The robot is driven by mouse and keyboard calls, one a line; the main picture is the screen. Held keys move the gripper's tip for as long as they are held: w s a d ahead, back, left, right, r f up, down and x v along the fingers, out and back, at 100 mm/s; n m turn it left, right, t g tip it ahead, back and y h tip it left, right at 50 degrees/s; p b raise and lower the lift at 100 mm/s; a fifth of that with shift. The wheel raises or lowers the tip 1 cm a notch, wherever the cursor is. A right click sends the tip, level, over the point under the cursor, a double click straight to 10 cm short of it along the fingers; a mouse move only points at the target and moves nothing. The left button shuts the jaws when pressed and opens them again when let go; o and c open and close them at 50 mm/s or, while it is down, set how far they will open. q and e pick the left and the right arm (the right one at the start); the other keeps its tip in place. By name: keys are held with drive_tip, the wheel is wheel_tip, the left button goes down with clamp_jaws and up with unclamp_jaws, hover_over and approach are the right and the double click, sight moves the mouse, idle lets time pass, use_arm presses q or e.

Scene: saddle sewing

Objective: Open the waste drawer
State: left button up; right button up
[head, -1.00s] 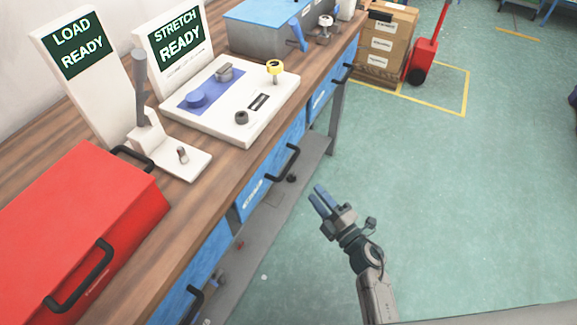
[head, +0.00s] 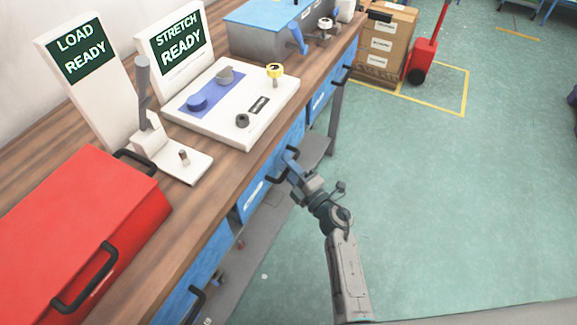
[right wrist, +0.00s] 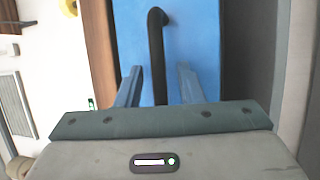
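A blue drawer (head: 254,199) with a white label, too small to read, sits under the workbench's front edge. Its black bar handle (head: 273,181) is partly hidden by my right gripper (head: 290,157) in the head view. In the right wrist view the handle (right wrist: 158,45) runs between the two blue fingers of the gripper (right wrist: 159,86), with the blue drawer front (right wrist: 193,40) behind it. The fingers are apart, with gaps to the handle. The drawer looks closed. My left gripper is not in view.
The wooden bench (head: 228,168) carries a red case (head: 75,230), a lever station (head: 165,145) and a white panel (head: 262,105). Other blue drawers lie along its front, one with a handle at lower left (head: 192,302). The green floor (head: 440,210) at right is clear.

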clamp_jaws()
drive_tip(key=shift+d, duration=0.1)
